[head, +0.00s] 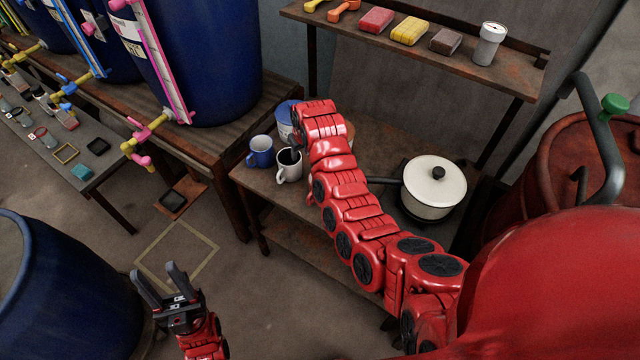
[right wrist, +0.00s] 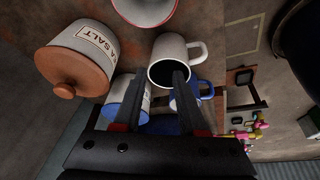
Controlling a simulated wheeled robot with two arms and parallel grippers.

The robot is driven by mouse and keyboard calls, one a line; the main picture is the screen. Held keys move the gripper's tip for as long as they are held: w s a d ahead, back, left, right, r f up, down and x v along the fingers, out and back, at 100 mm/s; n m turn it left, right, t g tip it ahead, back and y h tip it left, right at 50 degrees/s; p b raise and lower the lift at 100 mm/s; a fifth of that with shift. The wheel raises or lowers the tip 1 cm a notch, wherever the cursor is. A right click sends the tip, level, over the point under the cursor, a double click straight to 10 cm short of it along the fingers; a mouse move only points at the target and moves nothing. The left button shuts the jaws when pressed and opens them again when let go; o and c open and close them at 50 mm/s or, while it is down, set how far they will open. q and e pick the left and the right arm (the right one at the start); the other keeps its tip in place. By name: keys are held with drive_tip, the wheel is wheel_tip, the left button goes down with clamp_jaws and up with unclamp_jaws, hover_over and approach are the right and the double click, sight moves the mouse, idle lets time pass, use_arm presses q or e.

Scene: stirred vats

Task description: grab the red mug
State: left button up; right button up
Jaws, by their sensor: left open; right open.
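No mug that is clearly red shows. A white mug (head: 289,168) and a blue mug (head: 259,152) stand on the table's left end. The white mug also shows in the right wrist view (right wrist: 172,48), just beyond my open, empty right gripper (right wrist: 160,74). In the head view my right arm hides that gripper and part of the table. My left gripper (head: 157,271) is open and empty, low at left.
A salt jar with a brown lid (right wrist: 75,75) stands beside the mugs. A white lidded pot (head: 432,190) is on the table's right. A shelf (head: 490,65) with blocks and a shaker is above. Blue barrels (head: 200,60) stand at left. Floor between is open.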

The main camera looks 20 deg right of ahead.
drive_tip(key=s+g, duration=0.1)
drive_tip(key=s, duration=0.1)
drive_tip(key=s+g, duration=0.1)
drive_tip(key=s, duration=0.1)
drive_tip(key=s+r+g, duration=0.1)
drive_tip(key=s+g, duration=0.1)
drive_tip(key=s, duration=0.1)
drive_tip(key=shift+d+n+b, duration=0.3)
drive_tip(key=shift+d+b, duration=0.05)
drive_tip(key=shift+d, duration=0.05)
drive_tip(key=p, duration=0.2)
hover_over(312, 199)
wheel_tip(312, 199, down, 8)
drive_tip(key=shift+s+r, duration=0.1)
drive_tip(key=shift+f, duration=0.9)
wheel_tip(312, 199, down, 4)
drive_tip(key=b, duration=0.2)
drive_tip(key=shift+r+b, duration=0.1)
drive_tip(key=shift+b, duration=0.2)
drive_tip(key=shift+f, duration=0.25)
drive_tip(key=shift+r, duration=0.1)
drive_tip(key=shift+c, duration=0.3)
